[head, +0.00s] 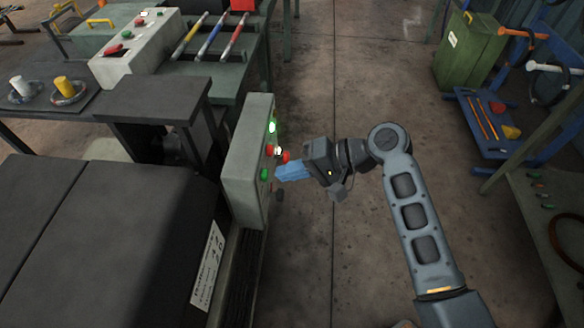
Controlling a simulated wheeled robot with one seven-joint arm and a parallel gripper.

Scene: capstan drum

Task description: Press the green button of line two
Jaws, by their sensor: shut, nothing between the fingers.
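A pale upright control box (241,165) stands at the centre left, its button face turned to the right. A lit green lamp (272,127) glows near its top. Red controls (270,150) sit below the lamp, one sticking out to the right. A green button (264,174) sits lower on the face. I cannot read which line it belongs to. My gripper (279,173) has blue fingers, shut and empty. They point left at the green button, with the tips very close to it; I cannot tell whether they touch.
A grey-topped machine (95,245) with a printed label (207,265) fills the lower left. A bench behind holds another switch box (135,45) and coloured rods (210,38). A green bin (468,50) and blue trolley (490,125) stand right. Floor (330,80) behind my arm is clear.

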